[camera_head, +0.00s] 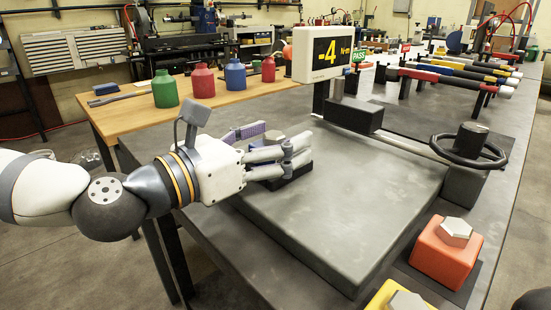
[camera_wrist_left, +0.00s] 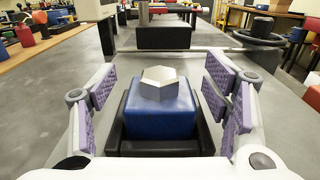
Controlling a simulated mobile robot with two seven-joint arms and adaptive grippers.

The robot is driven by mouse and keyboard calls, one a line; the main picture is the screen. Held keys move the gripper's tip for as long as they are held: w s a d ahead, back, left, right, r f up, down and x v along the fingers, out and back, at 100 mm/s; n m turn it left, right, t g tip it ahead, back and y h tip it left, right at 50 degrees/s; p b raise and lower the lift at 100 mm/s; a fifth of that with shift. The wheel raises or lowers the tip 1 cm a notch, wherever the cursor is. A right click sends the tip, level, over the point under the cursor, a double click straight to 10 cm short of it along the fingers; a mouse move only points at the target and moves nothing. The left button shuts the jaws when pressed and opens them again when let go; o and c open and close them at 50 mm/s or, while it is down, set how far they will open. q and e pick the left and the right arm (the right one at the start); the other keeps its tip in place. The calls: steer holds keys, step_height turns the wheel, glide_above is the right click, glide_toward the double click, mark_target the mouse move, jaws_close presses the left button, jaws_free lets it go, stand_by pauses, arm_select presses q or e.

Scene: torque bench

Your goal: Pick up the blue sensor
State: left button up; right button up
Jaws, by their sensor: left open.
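The blue sensor (camera_wrist_left: 160,117) is a blue block with a silver hexagonal top, seated in a black holder (camera_wrist_left: 117,132) in the left wrist view. In the head view its hexagonal top (camera_head: 273,137) shows between my fingers, and the blue body is mostly hidden. My left gripper (camera_head: 284,147) is open around the sensor. In the wrist view its purple-padded fingers (camera_wrist_left: 165,90) stand on either side, with a visible gap between pads and block. My right gripper is not in view.
A red sensor (camera_head: 445,252) and a yellow one (camera_head: 393,297) stand at the right front. A display reading -4 N·m (camera_head: 322,55) stands behind the grey plate (camera_head: 345,200). A black handwheel (camera_head: 468,152) is at the right. The plate's middle is clear.

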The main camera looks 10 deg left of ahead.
arm_select(q)
jaws_close()
steer(key=shift+r, duration=0.1)
